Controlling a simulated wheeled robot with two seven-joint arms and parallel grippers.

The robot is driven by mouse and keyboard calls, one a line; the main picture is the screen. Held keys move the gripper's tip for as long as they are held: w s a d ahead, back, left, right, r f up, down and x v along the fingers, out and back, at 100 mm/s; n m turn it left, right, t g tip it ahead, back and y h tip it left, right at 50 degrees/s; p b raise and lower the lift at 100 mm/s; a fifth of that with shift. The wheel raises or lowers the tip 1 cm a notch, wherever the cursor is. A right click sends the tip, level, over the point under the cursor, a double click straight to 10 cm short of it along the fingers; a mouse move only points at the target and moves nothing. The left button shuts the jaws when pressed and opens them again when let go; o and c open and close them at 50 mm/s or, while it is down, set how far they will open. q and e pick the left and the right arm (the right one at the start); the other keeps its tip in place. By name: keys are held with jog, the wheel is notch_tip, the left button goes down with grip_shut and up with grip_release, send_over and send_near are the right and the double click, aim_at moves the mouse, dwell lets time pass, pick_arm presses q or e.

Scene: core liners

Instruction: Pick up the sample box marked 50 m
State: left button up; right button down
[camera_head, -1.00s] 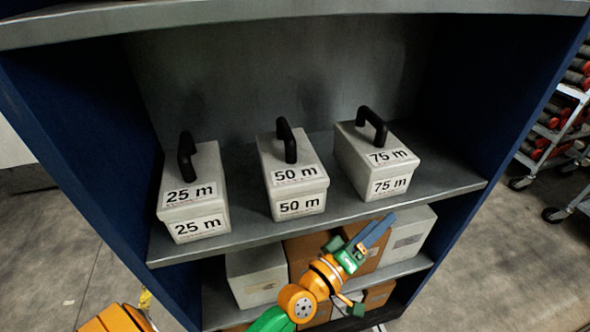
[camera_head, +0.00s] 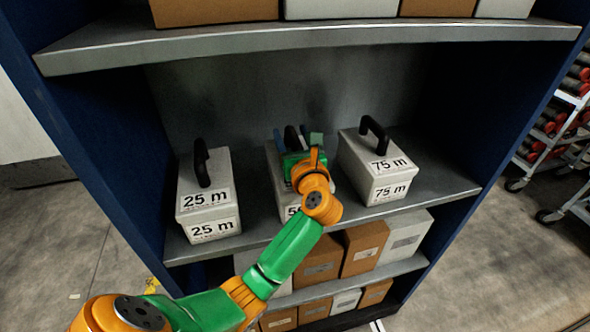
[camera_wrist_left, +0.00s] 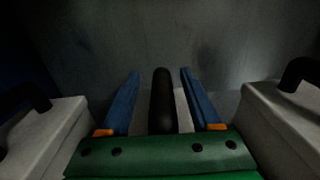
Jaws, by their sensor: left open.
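The white sample box marked 50 m (camera_head: 286,207) stands in the middle of the shelf, mostly hidden behind my left gripper and arm in the head view. Its black handle (camera_wrist_left: 162,100) stands between my open blue fingers in the left wrist view, with a gap on each side. My left gripper (camera_head: 293,135) is open over the top of this box. The box marked 25 m (camera_head: 208,205) stands to its left and the box marked 75 m (camera_head: 378,170) to its right, each with a black handle. My right gripper is not in view.
The shelf (camera_head: 440,185) has dark blue side walls. Another shelf (camera_head: 330,36) with boxes runs above. Brown and white boxes (camera_head: 365,246) stand on the shelf below. In the wrist view, the neighbouring boxes (camera_wrist_left: 275,125) flank the gripper closely. A trolley (camera_head: 560,120) stands at the far right.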

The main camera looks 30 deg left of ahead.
pick_arm(q)
jog(key=shift+w+f, duration=0.1)
jog(key=shift+w, duration=0.05)
jog(key=shift+d, duration=0.1)
grip_shut()
dwell(1.2)
